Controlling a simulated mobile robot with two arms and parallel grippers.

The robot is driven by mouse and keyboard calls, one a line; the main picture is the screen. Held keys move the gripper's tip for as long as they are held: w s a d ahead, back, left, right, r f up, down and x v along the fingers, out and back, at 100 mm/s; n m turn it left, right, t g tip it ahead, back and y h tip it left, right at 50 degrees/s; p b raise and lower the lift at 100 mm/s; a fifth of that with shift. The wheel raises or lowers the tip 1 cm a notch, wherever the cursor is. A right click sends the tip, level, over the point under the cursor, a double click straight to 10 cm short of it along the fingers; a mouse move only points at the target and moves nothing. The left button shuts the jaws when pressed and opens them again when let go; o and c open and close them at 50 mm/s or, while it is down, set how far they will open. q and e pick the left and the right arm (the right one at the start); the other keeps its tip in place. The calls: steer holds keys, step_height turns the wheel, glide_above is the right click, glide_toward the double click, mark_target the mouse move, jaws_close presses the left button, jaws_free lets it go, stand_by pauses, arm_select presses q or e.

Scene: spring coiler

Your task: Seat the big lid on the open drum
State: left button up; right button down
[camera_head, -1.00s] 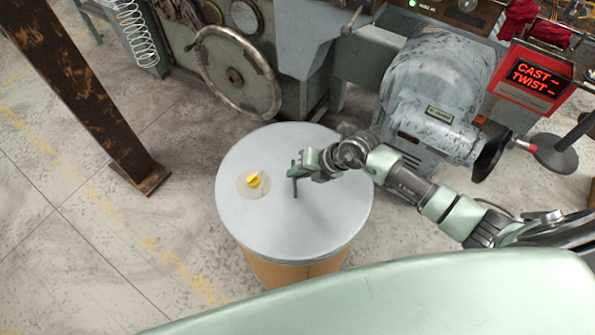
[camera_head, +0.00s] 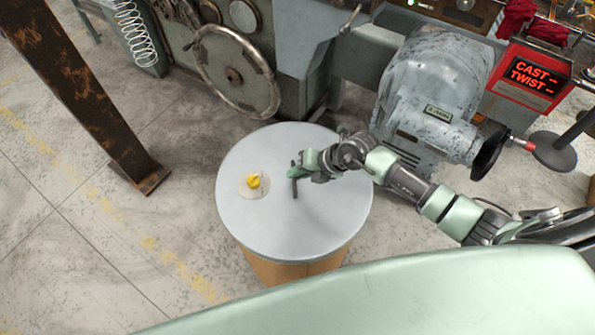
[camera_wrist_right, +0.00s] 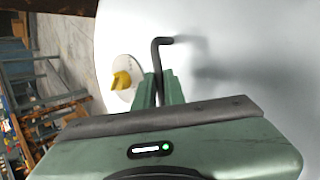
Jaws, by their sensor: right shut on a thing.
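The big lid (camera_head: 300,225) is a pale grey disc lying over the top of the brown drum (camera_head: 290,272). From this angle it covers the drum's mouth, and I cannot tell whether its rim is fully down all round. A dark bar handle (camera_head: 295,187) stands on the lid near its middle, and a yellow knob (camera_head: 253,181) on a round pale plate sits to its left. My right gripper (camera_head: 298,172) is shut on the lid's handle. The bent handle also shows in the right wrist view (camera_wrist_right: 157,62), between the green fingers. My left gripper is not in view.
A grey motor housing (camera_head: 430,90) stands close behind and right of the drum. A machine with a handwheel (camera_head: 235,75) is behind it. A rusty post (camera_head: 85,100) stands at the left. The floor (camera_head: 90,240) left of the drum is clear.

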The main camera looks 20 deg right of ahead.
steer(key=shift+w+r, duration=0.1)
steer(key=c, duration=1.4)
jaws_free()
steer(key=o, duration=0.4)
steer(key=shift+s+f, duration=0.2)
steer(key=shift+c, duration=0.2)
steer(key=shift+o, duration=0.9)
steer(key=shift+w+r, duration=0.1)
steer(key=shift+r, duration=0.05)
step_height(320, 180, up, 12)
steer(key=p, duration=1.1)
steer(key=shift+p, duration=0.35)
